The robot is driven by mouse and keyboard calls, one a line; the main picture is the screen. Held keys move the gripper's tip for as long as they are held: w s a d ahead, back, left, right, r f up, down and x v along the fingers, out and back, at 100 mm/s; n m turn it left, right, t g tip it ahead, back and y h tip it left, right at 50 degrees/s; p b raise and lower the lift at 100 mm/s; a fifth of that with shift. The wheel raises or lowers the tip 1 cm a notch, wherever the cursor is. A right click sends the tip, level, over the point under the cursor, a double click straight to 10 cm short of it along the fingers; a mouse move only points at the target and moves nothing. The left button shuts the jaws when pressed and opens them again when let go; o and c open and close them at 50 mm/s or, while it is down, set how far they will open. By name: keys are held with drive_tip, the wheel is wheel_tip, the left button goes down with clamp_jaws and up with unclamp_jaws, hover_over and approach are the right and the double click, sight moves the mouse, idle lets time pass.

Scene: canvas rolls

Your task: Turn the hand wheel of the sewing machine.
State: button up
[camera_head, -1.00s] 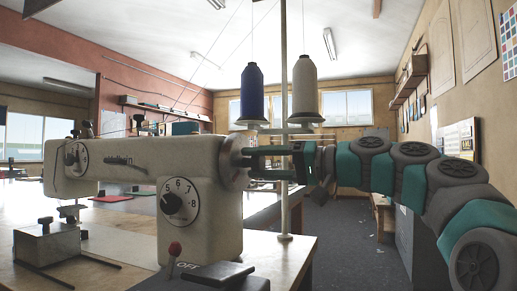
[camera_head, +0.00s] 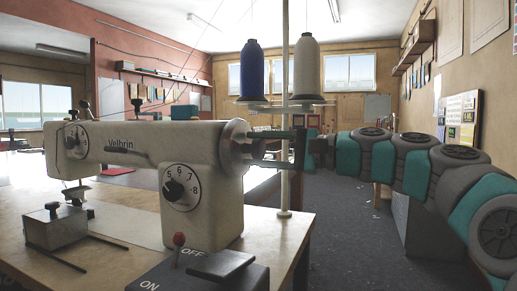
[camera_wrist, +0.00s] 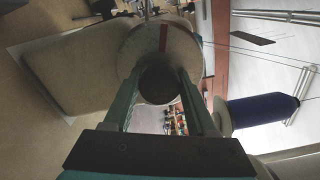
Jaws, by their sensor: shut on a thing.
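The cream sewing machine (camera_head: 140,143) stands on the table at the left in the head view. Its round metal hand wheel (camera_head: 232,147) is on the right end. In the wrist view the hand wheel (camera_wrist: 190,52) faces me, with a red mark on its face and a dark round hub (camera_wrist: 160,82) in the middle. My gripper (camera_head: 252,148) comes in from the right, its teal fingers at the wheel. In the wrist view my gripper (camera_wrist: 160,76) is shut on the hub, one finger on each side. The exact contact at the fingertips is partly hidden.
A thread stand pole (camera_head: 285,110) rises close to my gripper, carrying a blue spool (camera_head: 253,70) and a pale spool (camera_head: 306,68). An ON/OFF switch box (camera_head: 195,272) with a red-knobbed lever is in front. Open floor (camera_head: 340,240) lies right of the table.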

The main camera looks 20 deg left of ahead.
drive_tip(key=m, duration=0.4)
drive_tip(key=shift+w+f, duration=0.1)
drive_tip(key=shift+m, duration=2.1)
drive_tip(key=o, duration=1.4)
drive_tip(key=shift+c, duration=0.2)
drive_tip(key=shift+d, duration=0.1)
drive_tip(key=d, duration=0.7)
drive_tip(key=shift+s+d, duration=0.35)
